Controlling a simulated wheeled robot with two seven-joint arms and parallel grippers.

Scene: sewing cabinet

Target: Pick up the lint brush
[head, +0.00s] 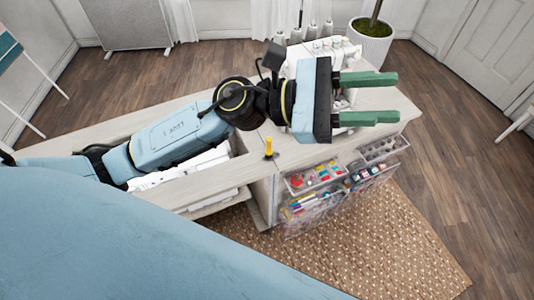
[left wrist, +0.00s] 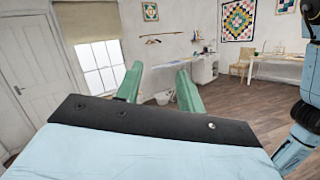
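My left gripper (head: 392,98) is above the right part of the sewing cabinet (head: 300,152) in the head view. Its two green fingers are apart with nothing between them, pointing right. The left wrist view also shows the fingers (left wrist: 160,72) apart and empty, facing the room. A small yellow upright thing (head: 268,146) with a dark base stands on the cabinet top, left of and nearer than the gripper. I cannot tell whether it is the lint brush. No other thing is clearly a lint brush; my left arm hides part of the cabinet top. My right gripper is not in view.
Clear bins (head: 314,178) with colourful supplies hang on the cabinet's near side. A white machine with spools (head: 335,46) stands behind my gripper, partly hidden. A potted plant (head: 370,46) is at the back. A woven rug (head: 400,245) and open wood floor lie right.

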